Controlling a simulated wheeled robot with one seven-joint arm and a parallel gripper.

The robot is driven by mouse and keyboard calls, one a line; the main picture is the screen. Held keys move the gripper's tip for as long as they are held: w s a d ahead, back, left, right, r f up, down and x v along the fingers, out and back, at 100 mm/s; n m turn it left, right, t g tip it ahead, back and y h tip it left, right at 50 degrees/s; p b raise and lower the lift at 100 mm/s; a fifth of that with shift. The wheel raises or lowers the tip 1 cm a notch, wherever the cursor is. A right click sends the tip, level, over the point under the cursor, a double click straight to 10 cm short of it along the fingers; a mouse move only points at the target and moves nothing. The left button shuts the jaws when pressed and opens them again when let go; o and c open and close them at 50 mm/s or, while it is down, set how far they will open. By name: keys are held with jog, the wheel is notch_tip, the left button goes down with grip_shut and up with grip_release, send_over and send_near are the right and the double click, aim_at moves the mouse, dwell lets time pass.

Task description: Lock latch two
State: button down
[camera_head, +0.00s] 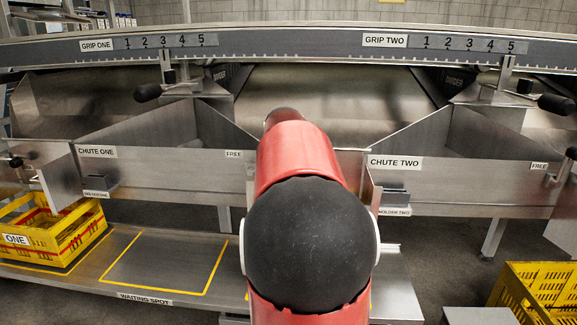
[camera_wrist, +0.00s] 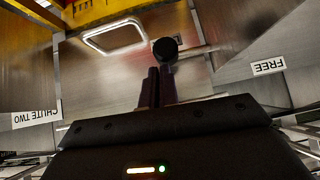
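A latch with a black knob (camera_wrist: 165,48) and thin rod shows in the wrist view, between the upside-down CHUTE TWO and FREE labels. It seems to be at chute one's end; my arm hides that area in the head view. Another black knob (camera_head: 572,153) on a rod, likely latch two, is at the head view's right edge, beside the FREE label (camera_head: 539,166) of chute two (camera_head: 470,182). My gripper (camera_wrist: 160,72) points toward the nearer knob, its dark fingers close together with nothing visible between them. Contact with the knob cannot be told. The head view hides my gripper.
Grip levers with black handles (camera_head: 148,92) (camera_head: 556,104) stick out above the chutes. A yellow crate (camera_head: 60,244) labelled ONE stands left of the empty waiting spot (camera_head: 165,262). Another yellow crate (camera_head: 537,290) is at lower right. Holder two (camera_head: 394,197) sits under the CHUTE TWO label.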

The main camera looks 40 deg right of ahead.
jog(key=shift+f, duration=0.3)
jog(key=s+a+r+p, duration=0.3)
jog(key=s+r, duration=0.3)
jog(key=r, duration=0.5)
jog(key=shift+s+a+p, duration=0.25)
jog(key=shift+s+p, duration=0.15)
jog(key=shift+p, duration=0.25)
jog(key=shift+r, duration=0.1)
